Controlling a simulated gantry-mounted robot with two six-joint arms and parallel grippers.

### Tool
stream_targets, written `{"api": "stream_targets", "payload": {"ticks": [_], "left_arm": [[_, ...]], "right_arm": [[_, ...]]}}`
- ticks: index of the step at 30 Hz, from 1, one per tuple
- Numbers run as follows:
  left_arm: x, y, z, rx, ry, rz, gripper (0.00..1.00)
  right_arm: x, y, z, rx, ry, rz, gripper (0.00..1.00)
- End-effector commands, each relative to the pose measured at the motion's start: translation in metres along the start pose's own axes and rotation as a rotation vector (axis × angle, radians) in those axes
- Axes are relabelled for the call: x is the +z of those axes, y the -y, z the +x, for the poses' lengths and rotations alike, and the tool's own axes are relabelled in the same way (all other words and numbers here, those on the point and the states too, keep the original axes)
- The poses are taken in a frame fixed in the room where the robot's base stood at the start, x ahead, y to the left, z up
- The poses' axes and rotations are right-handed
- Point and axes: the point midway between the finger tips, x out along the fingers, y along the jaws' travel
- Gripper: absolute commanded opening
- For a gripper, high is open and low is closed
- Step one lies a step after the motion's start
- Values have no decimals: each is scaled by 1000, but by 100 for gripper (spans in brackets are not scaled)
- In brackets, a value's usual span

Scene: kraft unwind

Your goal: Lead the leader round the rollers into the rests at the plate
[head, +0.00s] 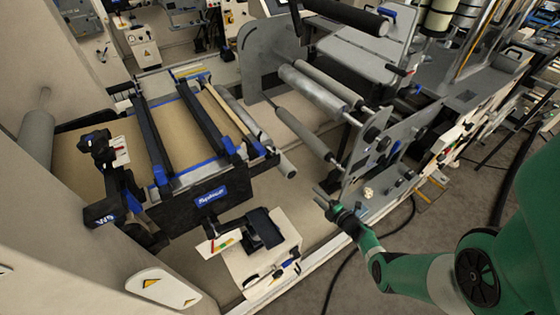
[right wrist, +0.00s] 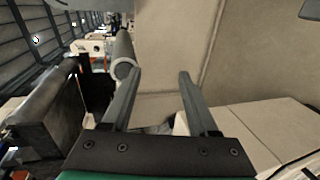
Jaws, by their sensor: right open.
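My right gripper (head: 325,200) is open and empty in the head view, below the near ends of the grey rollers and left of the metal side plate (head: 360,150). In the right wrist view its two fingers (right wrist: 160,75) stand apart with nothing between them. A roller (right wrist: 124,62) appears beyond the left finger. Several rollers show in the head view, including a shiny one (head: 313,90) and a lower grey one (head: 302,132). Brown kraft web (head: 80,165) lies on the unwind table at left. I cannot make out the leader's free end or the rests. My left gripper is not in view.
A black-framed table with dark rails (head: 205,125) stands at left. A black device (head: 262,228) sits on a pale block in front. A grey roller (head: 37,138) stands at far left. A black cable (head: 345,270) lies on the floor near my right arm.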

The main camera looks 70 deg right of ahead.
Motion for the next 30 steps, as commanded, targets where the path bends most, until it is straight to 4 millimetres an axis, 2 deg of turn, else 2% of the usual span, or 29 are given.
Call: {"api": "stream_targets", "payload": {"ticks": [5,18,30], "left_arm": [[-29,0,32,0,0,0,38],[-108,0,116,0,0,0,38],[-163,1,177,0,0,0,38]], "right_arm": [[-15,-39,-10,0,-4,-1,60],[-72,-148,-38,1,-5,-1,60],[-125,-245,-63,1,-6,-1,60]]}}
